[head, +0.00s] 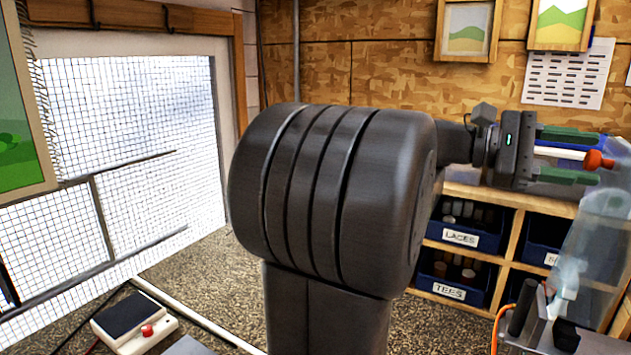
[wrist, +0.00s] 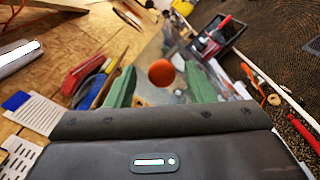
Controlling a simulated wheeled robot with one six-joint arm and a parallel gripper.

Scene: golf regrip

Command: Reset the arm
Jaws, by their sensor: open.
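My gripper (head: 596,157) is raised at the right of the head view, pointing right, with its two green fingers spread apart. A white rod with an orange knob (head: 598,160) shows between the fingers. The orange knob also shows in the wrist view (wrist: 162,72), between the green fingers and apart from both. I cannot tell whether the rod is fixed to my gripper. My dark arm fills the middle of the head view and hides what is behind it.
A shelf with blue bins labelled LACES (head: 460,237) and TEES (head: 449,291) stands at the right. A white box with a red knob (head: 135,322) sits at lower left, below a mesh window (head: 130,150). A clear bottle-like thing (head: 600,240) stands at the right edge.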

